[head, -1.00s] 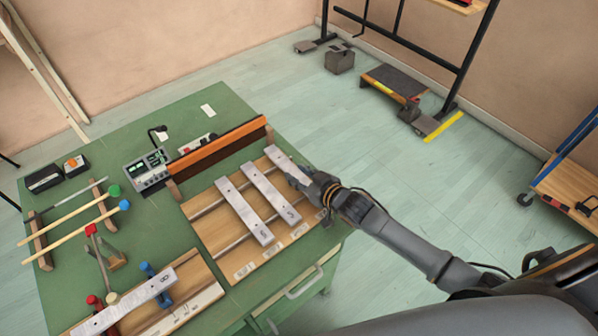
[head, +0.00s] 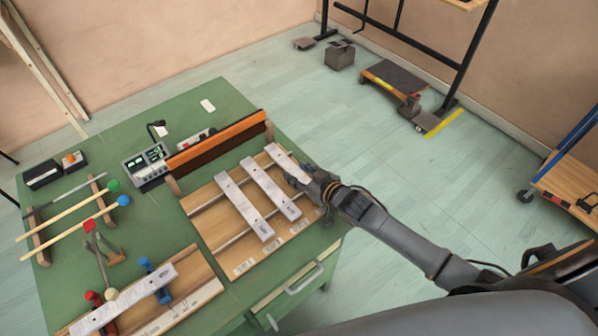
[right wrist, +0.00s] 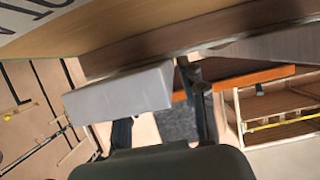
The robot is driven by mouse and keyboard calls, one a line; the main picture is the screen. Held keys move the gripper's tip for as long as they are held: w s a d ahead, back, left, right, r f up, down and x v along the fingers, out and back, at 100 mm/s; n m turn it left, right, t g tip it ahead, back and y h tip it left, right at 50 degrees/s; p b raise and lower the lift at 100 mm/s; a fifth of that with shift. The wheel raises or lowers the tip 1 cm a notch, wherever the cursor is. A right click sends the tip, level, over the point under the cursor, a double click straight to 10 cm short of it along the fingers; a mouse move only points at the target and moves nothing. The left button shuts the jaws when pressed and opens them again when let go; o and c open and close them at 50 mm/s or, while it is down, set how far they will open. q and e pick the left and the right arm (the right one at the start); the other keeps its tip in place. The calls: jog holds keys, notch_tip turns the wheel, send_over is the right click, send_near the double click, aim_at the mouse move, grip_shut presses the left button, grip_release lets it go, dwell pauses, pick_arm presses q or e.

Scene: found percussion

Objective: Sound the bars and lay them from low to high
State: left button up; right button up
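Three grey metal bars lie side by side on a wooden rail frame: a left bar (head: 245,207), a middle bar (head: 271,189) and a right bar (head: 282,160). A fourth bar (head: 124,303) rests on a separate wooden stand (head: 197,290) at the front left. My right gripper (head: 303,182) is at the near end of the right bar and hides that end. In the right wrist view a grey bar end (right wrist: 118,103) crosses in front of one finger; the fingers stand apart. Whether they touch the bar is unclear. My left gripper is out of view.
Mallets with green (head: 113,185) and blue (head: 124,201) heads lie on a rack at the left. A small meter box (head: 147,165) stands behind the frame, beside an orange-topped board (head: 220,141). A drawer handle (head: 303,281) juts from the table front.

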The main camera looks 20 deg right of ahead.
jog(key=shift+o, duration=0.9)
jog(key=shift+s, duration=0.15)
jog(key=v, duration=1.1)
jog(key=shift+s+d+r, duration=0.15)
jog(key=shift+s+r, duration=0.1)
jog(key=shift+s, duration=0.05)
